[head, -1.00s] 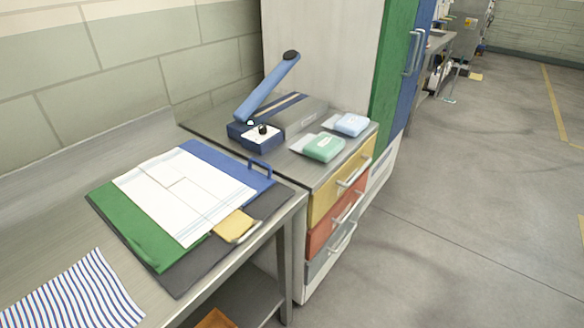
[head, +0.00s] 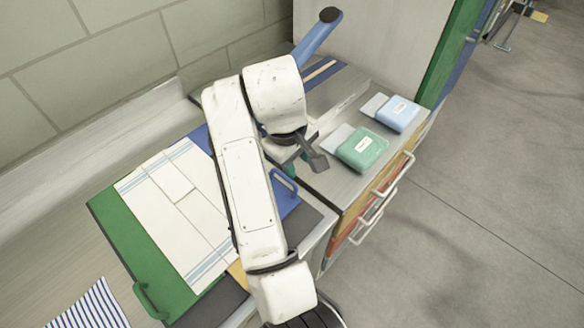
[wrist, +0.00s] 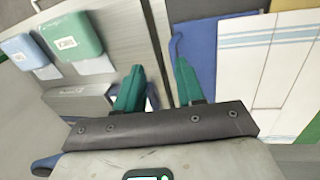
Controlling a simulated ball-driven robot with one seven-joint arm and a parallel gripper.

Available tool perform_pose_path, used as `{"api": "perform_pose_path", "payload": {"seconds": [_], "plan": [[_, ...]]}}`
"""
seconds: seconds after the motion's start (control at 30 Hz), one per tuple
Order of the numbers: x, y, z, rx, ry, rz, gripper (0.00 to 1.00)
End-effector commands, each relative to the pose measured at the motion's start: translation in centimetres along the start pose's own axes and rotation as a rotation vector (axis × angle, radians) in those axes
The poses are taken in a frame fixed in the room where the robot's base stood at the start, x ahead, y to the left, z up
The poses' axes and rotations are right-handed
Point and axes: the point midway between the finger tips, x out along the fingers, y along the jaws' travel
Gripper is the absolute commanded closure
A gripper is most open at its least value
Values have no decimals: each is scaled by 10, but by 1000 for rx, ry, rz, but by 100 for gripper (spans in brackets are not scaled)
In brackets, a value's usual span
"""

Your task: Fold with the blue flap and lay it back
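The folding board lies on the metal table with a white blue-striped cloth (head: 180,205) on it. Its green flap (head: 130,235) is at the left and its blue flap (head: 281,207) at the right, partly hidden by my arm. The blue flap has a blue handle (head: 285,182) at its right edge. My gripper (head: 297,165) is above the right side of the board, near this handle. In the wrist view my gripper (wrist: 158,72) has its green fingers apart and nothing between them. The blue flap (wrist: 203,50) lies beside the right finger there.
A stapler-like press with a raised blue lever (head: 318,38) stands behind my gripper. Green (head: 362,148) and light-blue (head: 397,113) packs lie on the drawer cabinet. A striped cloth (head: 92,308) is at the lower left. A yellow flap (head: 238,275) shows below my arm.

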Motion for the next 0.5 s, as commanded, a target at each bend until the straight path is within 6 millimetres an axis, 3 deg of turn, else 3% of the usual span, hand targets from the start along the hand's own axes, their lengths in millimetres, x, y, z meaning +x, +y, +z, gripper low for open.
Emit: {"api": "perform_pose_path", "payload": {"seconds": [0.03,0.1,0.2,0.37,0.5], "plan": [[-14,-7,-11,-24,5,-7,62],[-23,-12,-19,-46,6,-11,62],[-26,-17,-23,-61,5,-14,62],[-9,-17,-23,-62,3,-15,62],[16,-17,-23,-62,2,-16,62]]}}
